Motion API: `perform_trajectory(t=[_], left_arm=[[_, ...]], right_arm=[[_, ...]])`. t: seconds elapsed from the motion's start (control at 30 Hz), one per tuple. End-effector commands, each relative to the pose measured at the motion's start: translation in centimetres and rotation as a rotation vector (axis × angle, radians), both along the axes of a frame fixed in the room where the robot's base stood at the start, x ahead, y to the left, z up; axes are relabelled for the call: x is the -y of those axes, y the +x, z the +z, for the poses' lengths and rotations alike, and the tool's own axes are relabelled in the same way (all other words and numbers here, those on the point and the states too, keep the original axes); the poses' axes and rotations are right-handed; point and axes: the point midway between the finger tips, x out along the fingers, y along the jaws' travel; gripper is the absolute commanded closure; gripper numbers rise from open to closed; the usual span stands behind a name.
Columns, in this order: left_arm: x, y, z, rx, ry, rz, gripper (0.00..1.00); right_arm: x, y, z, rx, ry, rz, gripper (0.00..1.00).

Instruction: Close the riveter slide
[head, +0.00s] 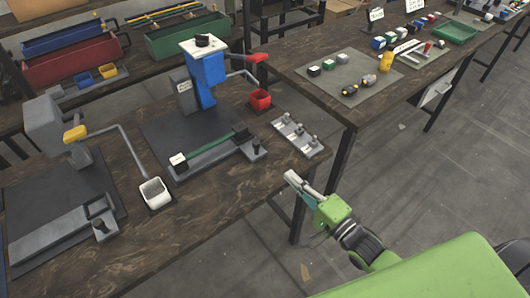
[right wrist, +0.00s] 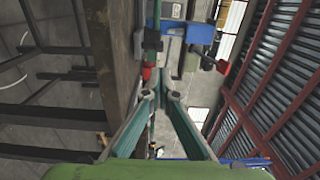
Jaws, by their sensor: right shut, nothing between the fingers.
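A blue and grey riveter (head: 205,78) with a red-tipped lever stands on a dark mat in the middle of the wooden table. Its grey slide (head: 218,158) lies low in front of it, with a green strip along it, a white block at the left end and a dark knob (head: 256,144) at the right end. A grey riveter (head: 52,130) with a yellow-tipped lever stands at the left, with its own grey slide (head: 62,233). My right gripper (head: 291,176) is shut and empty, just off the table's front edge, right of the blue riveter's slide. Its fingertips (right wrist: 161,94) meet in the right wrist view. My left gripper is not in view.
A red cup (head: 260,100) and a grey plate (head: 297,136) with several small fittings sit right of the blue riveter. A white cup (head: 154,193) stands between the riveters. Another table (head: 330,100) with small parts is at the right. Open floor lies in front.

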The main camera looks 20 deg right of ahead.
Motion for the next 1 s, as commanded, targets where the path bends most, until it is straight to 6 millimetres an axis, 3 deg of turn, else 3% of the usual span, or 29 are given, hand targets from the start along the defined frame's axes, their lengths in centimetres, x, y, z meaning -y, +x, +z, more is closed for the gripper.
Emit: perform_trajectory(t=[0.4, 0.6, 1.0], left_arm=[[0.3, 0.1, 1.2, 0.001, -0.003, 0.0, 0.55], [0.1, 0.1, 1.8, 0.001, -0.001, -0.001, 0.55], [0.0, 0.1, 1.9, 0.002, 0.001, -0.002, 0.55]], right_arm=[[-2.7, 7.4, 0.2, 0.002, -0.002, -0.001, 1.0], [-3.7, 10.1, 0.2, 0.0, -0.002, 0.0, 1.0], [-4.2, 11.6, -0.1, -0.002, -0.004, 0.0, 1.0]])
